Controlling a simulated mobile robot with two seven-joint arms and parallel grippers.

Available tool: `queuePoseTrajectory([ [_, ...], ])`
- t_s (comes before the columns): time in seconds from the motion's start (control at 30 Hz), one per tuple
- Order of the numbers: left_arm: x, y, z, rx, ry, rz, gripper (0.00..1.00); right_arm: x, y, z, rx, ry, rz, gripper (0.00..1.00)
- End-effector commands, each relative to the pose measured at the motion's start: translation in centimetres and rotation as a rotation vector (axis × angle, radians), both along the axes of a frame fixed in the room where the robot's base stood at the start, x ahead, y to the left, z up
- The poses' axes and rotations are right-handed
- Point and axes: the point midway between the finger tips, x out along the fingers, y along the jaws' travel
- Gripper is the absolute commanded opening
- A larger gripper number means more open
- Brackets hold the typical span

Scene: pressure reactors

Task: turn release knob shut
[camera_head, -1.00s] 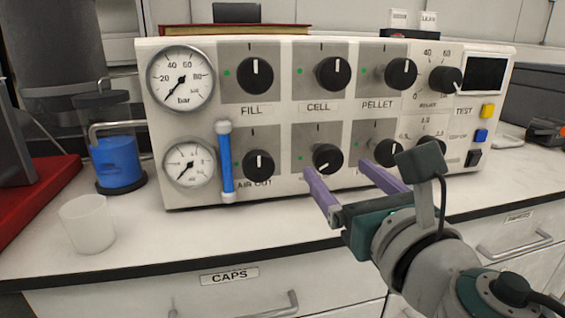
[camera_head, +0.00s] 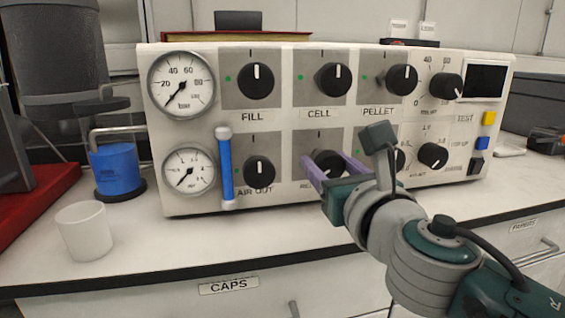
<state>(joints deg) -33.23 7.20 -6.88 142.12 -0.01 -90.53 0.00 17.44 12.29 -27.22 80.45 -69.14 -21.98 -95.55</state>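The release knob (camera_head: 327,161) is a black round knob in the bottom row of the white panel (camera_head: 208,203), right of the AIR OUT knob (camera_head: 259,172). Its label is mostly covered by my gripper. My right gripper (camera_head: 324,158) reaches in from the lower right. Its two purple fingers lie at the left and right sides of this knob. They stand about a knob's width apart; I cannot tell whether they press on it. The knob's white pointer mark is partly hidden and hard to read. My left gripper is out of view.
The FILL (camera_head: 256,81), CELL (camera_head: 333,79) and PELLET (camera_head: 401,79) knobs are above. A lower knob right of the gripper is partly covered by my arm. A blue tube (camera_head: 226,170), two gauges and a white cup (camera_head: 84,232) are at left.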

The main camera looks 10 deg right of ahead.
Motion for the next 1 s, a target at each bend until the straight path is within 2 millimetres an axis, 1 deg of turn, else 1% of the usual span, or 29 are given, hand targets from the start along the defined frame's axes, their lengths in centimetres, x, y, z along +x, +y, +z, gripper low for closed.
queuePoseTrajectory([
  [0.03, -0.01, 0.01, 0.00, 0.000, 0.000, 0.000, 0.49, -0.01, -0.01, -0.01, 0.000, 0.000, 0.000, 0.47],
  [0.4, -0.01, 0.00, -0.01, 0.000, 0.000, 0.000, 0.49, -0.02, -0.01, -0.02, 0.000, 0.000, 0.000, 0.06],
  [0.47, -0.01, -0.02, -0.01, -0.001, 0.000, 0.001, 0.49, -0.02, -0.01, -0.02, 0.000, 0.000, 0.000, 0.00],
  [0.77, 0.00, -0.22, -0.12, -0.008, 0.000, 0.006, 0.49, -0.02, 0.00, -0.05, 0.035, 0.001, 0.000, 0.00],
  [1.0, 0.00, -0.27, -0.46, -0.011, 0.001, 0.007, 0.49, -0.02, 0.03, -0.12, 0.170, 0.006, 0.001, 0.00],
])
